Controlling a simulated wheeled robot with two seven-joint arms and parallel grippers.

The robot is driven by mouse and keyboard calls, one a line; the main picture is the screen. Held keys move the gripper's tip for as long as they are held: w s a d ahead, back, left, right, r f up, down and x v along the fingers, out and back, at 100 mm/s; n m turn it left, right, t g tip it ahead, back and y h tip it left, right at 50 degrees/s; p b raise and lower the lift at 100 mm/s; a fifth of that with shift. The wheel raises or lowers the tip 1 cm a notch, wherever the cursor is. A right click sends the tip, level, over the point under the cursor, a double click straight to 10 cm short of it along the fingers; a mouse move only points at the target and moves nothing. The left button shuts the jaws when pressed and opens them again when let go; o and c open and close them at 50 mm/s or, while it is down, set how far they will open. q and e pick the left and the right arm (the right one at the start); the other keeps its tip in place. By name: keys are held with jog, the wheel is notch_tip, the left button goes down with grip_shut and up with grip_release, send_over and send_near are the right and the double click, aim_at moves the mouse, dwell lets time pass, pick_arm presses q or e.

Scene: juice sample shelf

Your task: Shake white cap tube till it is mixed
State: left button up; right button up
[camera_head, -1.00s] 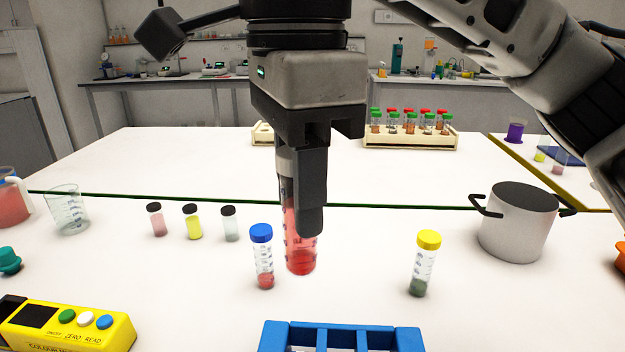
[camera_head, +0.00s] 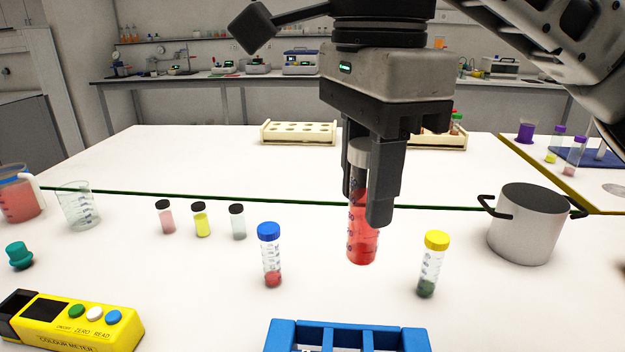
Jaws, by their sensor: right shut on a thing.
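The white cap tube (camera_head: 362,238) holds red liquid, and its pale cap (camera_head: 357,152) shows between the fingers. My right gripper (camera_head: 372,195) is shut on the tube near its top, pointing down. The tube hangs nearly upright, between the blue-capped tube and the yellow-capped tube. Part of its upper body is hidden behind a finger. I cannot tell if its bottom touches the table. My left gripper is not in view.
A blue-capped tube (camera_head: 271,262) and a yellow-capped tube (camera_head: 432,265) stand on either side. A blue rack (camera_head: 345,338) is in front. A pot (camera_head: 525,228) stands at right, a colour meter (camera_head: 75,325) at front left, and small black-capped vials (camera_head: 201,222) behind left.

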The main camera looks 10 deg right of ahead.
jog(key=a, duration=1)
jog(key=shift+d, duration=5)
jog(key=a, duration=1)
jog(key=d, duration=0.9)
jog(key=shift+d, duration=0.35)
jog(key=a, duration=1)
jog(key=d, duration=1)
jog(key=shift+d, duration=0.2)
jog(key=shift+a, duration=0.7)
jog(key=shift+d, duration=0.25)
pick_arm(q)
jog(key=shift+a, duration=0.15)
pick_arm(e)
jog(key=shift+a, duration=0.1)
